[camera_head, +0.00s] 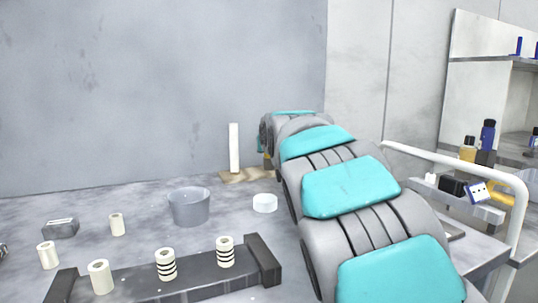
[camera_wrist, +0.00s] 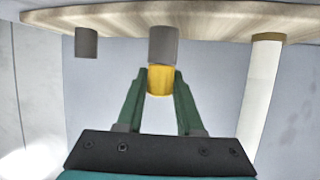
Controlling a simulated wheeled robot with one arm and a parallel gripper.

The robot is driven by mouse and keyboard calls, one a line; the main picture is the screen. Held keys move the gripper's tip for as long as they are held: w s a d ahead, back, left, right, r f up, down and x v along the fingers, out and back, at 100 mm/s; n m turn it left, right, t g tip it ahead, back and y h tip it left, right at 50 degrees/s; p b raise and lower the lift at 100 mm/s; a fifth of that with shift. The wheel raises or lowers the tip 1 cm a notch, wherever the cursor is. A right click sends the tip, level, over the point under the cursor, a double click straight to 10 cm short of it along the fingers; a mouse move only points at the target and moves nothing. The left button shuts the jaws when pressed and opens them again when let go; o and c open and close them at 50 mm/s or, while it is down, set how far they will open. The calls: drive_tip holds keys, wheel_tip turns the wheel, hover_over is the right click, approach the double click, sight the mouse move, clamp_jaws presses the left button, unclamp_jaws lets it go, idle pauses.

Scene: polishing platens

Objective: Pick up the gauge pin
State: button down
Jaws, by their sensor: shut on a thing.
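My gripper (camera_wrist: 160,85) shows in the wrist view with its two green fingers shut on a yellow cylinder, which I take to be the gauge pin (camera_wrist: 159,82). A grey cylinder (camera_wrist: 163,45) lies in line with the yellow part and meets the wooden board (camera_wrist: 215,18). I cannot tell whether the grey piece belongs to the pin or is a holder on the board. A second grey cylinder (camera_wrist: 86,43) stands on the board, apart from my gripper. In the head view my arm hides most of the gripper and the pin.
A tall white post (camera_head: 234,148) rises from the wooden board (camera_head: 236,176), beside my gripper; it also shows in the wrist view (camera_wrist: 258,95). A grey bucket (camera_head: 189,207), a white round dish (camera_head: 265,203) and a dark rack (camera_head: 200,279) with banded cylinders stand nearer. A white rail (camera_head: 455,160) runs at right.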

drive_tip(key=shift+r, duration=4.85)
